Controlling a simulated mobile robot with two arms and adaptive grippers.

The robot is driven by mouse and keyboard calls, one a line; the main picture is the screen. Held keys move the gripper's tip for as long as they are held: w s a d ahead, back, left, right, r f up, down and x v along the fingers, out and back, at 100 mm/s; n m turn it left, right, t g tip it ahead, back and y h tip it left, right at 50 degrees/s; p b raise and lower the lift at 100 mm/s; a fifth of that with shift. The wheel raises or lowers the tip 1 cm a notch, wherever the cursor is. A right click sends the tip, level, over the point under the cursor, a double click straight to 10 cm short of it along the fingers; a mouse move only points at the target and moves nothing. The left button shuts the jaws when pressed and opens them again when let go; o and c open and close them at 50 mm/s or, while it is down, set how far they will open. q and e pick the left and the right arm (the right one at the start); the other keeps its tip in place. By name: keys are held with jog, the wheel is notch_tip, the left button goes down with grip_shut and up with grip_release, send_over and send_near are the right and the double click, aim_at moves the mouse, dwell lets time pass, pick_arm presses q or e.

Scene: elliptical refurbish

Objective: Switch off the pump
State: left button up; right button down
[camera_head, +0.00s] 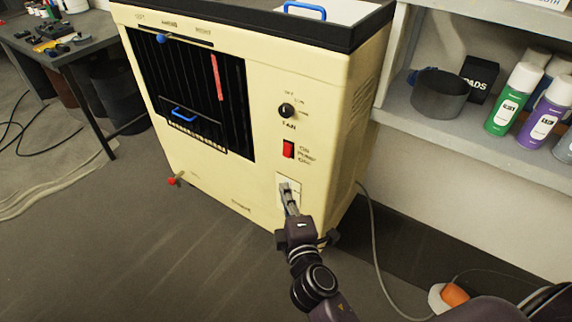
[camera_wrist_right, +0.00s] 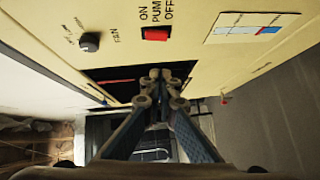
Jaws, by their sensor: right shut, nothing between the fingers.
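The pump switch (camera_head: 288,149) is a red rocker on the front of a cream cooler cabinet (camera_head: 240,185), beside "ON PUMP OFF" lettering. Which side is pressed in is too small to tell. The switch also shows in the right wrist view (camera_wrist_right: 156,34), clear of the fingers. My right gripper (camera_head: 287,188) is shut and empty, in front of the cabinet's lower panel below the switch. In the head view its fingertips overlap a pale label (camera_head: 294,203); I cannot tell whether they touch it. My left gripper is not in view.
A black fan knob (camera_head: 287,110) sits above the switch. A dark grille with a blue handle (camera_head: 183,113) is left of it. A red tap (camera_head: 172,181) sticks out low at the left. Shelves with spray cans (camera_head: 513,98) stand at the right. A cable (camera_head: 372,230) runs over the floor.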

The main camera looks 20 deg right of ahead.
send_near(283, 153)
jog(key=w+a, duration=0.2)
jog(key=w, duration=0.1)
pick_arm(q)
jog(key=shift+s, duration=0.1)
pick_arm(e)
jog(key=shift+w+d+f, duration=0.15)
jog(key=shift+w+d, duration=0.5)
jog(key=shift+d, duration=0.05)
jog(key=shift+w+d+f, duration=0.15)
jog(key=shift+w+d, duration=0.55)
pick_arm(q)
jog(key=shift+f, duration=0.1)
